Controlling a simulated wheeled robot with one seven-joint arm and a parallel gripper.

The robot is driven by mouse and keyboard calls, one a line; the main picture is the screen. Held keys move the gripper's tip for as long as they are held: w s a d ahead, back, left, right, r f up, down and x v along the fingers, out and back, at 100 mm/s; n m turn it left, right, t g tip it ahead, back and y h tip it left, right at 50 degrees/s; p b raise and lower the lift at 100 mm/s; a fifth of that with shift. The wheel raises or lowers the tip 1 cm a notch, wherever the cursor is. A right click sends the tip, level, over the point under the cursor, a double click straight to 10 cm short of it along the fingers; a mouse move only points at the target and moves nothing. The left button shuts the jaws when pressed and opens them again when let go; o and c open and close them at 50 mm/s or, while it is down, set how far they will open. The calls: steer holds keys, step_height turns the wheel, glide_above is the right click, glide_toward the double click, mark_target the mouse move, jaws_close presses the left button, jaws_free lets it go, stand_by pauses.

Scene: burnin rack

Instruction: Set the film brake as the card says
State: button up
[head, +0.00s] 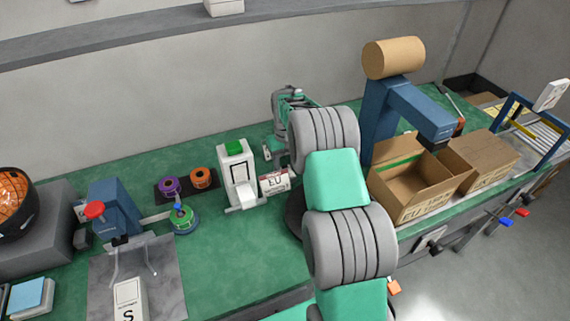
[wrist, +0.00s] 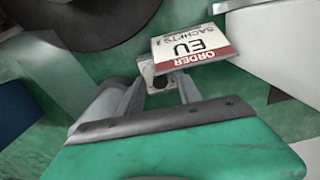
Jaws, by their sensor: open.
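The card (head: 274,182) stands upright on the bench beside a white dispenser. In the wrist view the card (wrist: 193,47) appears upside down, with a red band reading "ORDER", large "EU" and a smaller line that seems to begin "SACH". My gripper (head: 270,153) is open above the bench, just behind the card. In the wrist view my gripper (wrist: 152,84) has its fingers apart, with a small grey block with a dark round spot showing beyond them. I cannot tell which part is the film brake. A blue stand (head: 377,110) carries a brown roll (head: 393,58) at the right.
An open carton (head: 410,195) and another carton (head: 480,160) stand right of my arm. At left are a blue device (head: 113,205) with a red knob (head: 94,210), purple tape (head: 169,185) and orange tape (head: 200,178). Red and blue levers (head: 506,222) project from the bench front. Green bench front-centre is clear.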

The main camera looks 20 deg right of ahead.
mark_target(285, 166)
jaws_close()
stand_by(0.4)
steer(key=shift+f+m+b, duration=0.1)
steer(key=shift+m+b, duration=0.55)
steer(key=shift+m, duration=0.95)
steer(key=shift+r, duration=0.2)
jaws_free()
step_height(285, 166, up, 8)
steer(key=shift+f+b, duration=0.15)
steer(key=shift+b, duration=0.65)
